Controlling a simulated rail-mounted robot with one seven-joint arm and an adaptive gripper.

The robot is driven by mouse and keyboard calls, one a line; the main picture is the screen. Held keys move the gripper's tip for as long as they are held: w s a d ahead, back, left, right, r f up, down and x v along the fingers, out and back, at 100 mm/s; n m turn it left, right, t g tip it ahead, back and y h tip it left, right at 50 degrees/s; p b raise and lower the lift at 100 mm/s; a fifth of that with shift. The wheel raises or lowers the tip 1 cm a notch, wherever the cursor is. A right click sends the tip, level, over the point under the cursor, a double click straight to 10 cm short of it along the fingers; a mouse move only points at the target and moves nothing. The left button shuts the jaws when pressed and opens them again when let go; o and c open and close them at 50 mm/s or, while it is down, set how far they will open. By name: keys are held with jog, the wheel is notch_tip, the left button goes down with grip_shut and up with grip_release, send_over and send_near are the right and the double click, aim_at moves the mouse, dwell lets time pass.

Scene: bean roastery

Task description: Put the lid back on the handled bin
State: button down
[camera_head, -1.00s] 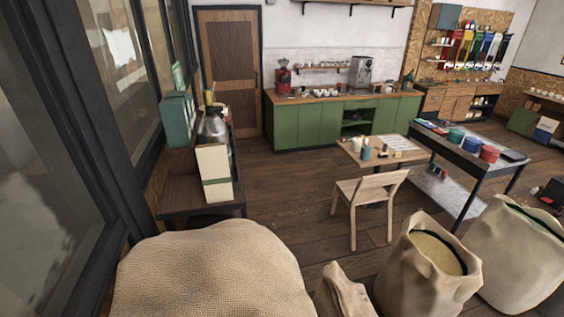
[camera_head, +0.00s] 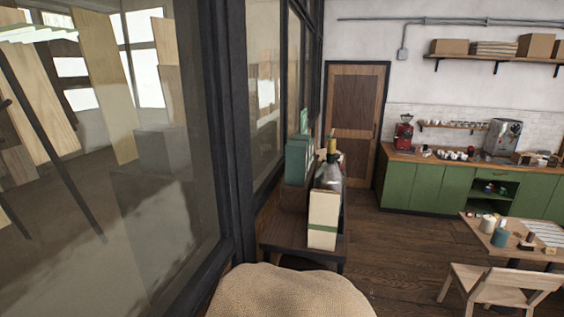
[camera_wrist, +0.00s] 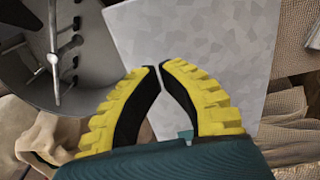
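My gripper (camera_wrist: 160,68) shows in the wrist view, with yellow ribbed fingers and black inner pads. Its fingertips almost meet, and I see nothing held between them. A dark teal body with fine ridges fills the bottom edge of the wrist view, at the base of the fingers. I cannot make out the handled bin or its lid in either view. In the head view my gripper does not show.
A mottled grey panel (camera_wrist: 215,35) lies beyond my fingers. A round dark metal tray (camera_wrist: 25,75) with stirring arms is at upper left. Sacks are around. The head view shows a burlap sack (camera_head: 290,293), a low cabinet (camera_head: 295,238), a chair (camera_head: 500,285) and green counter (camera_head: 428,185).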

jog(key=shift+f+b, duration=0.6)
jog(key=shift+f, duration=1.1)
notch_tip(320, 180, up, 3)
jog(key=p, duration=0.2)
jog(key=shift+f+p, duration=0.1)
jog(key=shift+p, duration=0.3)
jog(key=shift+r, duration=2.2)
